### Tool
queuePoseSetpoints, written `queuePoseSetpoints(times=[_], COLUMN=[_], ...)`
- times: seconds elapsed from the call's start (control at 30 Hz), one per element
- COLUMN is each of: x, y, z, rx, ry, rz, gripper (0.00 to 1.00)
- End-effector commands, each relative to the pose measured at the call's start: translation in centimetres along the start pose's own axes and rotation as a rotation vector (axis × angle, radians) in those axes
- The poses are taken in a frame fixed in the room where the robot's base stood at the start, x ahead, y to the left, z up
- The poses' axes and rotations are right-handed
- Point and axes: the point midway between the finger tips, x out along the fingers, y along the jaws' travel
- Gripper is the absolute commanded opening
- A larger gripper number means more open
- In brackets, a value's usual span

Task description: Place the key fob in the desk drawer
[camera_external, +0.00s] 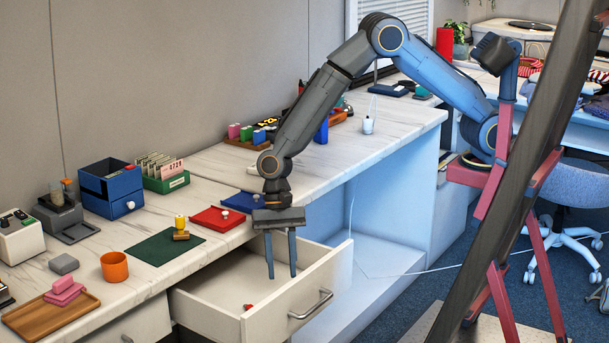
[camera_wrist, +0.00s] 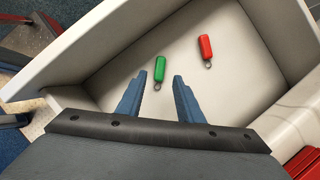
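The desk drawer (camera_external: 208,296) is pulled open below the counter in the external view. In the wrist view its floor (camera_wrist: 215,78) holds a green key fob (camera_wrist: 160,68) and a red key fob (camera_wrist: 205,47), lying apart, each with a small metal ring. In the external view a small red item (camera_external: 248,307) shows inside the drawer; the green fob is not visible there. My gripper (camera_external: 282,275) points down over the drawer. Its two blue fingers are apart with nothing between them, and the wrist view (camera_wrist: 162,85) shows the green fob just beyond the fingertips.
The drawer's front panel with its handle (camera_external: 311,304) stands close to my gripper. On the counter are a green mat (camera_external: 155,249) with a stamp, a red pad (camera_external: 217,219), an orange cup (camera_external: 114,266), a wooden tray (camera_external: 40,322) and a blue box (camera_external: 110,185).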

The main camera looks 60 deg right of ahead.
Motion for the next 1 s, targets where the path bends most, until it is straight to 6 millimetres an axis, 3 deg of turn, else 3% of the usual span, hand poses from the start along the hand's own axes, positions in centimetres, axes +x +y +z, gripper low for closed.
queuePoseSetpoints(times=[0.2,0.4,1.0], x=[-4.5,-6.9,-7.5], y=[-0.1,0.0,0.0], z=[0.0,0.0,0.0], rx=[0.0,-0.002,-0.001], ry=[0.0,0.0,0.0], rz=[-0.002,-0.001,0.001], gripper=[0.33,0.33,0.33])
